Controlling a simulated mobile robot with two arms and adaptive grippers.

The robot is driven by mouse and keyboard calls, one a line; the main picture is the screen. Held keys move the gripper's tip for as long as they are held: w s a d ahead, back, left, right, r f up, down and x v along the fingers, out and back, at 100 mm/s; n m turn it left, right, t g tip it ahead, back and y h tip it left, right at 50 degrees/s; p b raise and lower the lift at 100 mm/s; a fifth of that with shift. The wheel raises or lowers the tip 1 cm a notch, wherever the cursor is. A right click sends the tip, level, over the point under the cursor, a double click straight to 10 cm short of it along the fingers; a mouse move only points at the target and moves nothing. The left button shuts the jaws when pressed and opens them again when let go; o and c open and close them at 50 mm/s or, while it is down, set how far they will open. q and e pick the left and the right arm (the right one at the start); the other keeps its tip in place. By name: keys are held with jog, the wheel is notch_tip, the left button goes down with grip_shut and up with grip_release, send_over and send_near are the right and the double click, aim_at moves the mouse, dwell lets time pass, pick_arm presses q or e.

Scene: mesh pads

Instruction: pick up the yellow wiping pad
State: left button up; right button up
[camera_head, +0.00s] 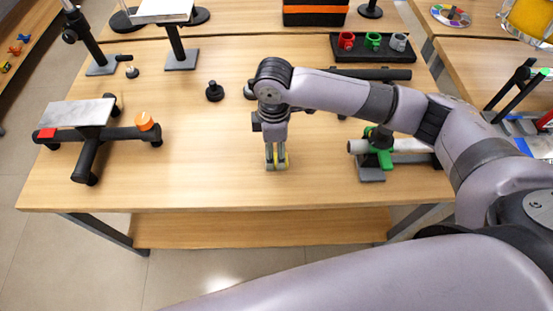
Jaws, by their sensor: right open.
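My right gripper (276,162) reaches down to the wooden table (200,190), near its front edge at the middle. It is open, with its fingertips at table height. My left gripper is not in view.
A stand with a grey plate (77,112) is at the left. A green clamp holding a pale tube (381,150) stands right of the gripper. A black tray with small cups (372,56) is at the back.

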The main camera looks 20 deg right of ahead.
jog(key=f, duration=0.4)
jog(key=shift+d+f, duration=0.3)
jog(key=shift+f, duration=0.05)
jog(key=c, duration=1)
jog(key=shift+r, duration=0.1)
notch_tip(320, 180, up, 20)
jog(key=o, duration=0.4)
jog(key=c, duration=0.5)
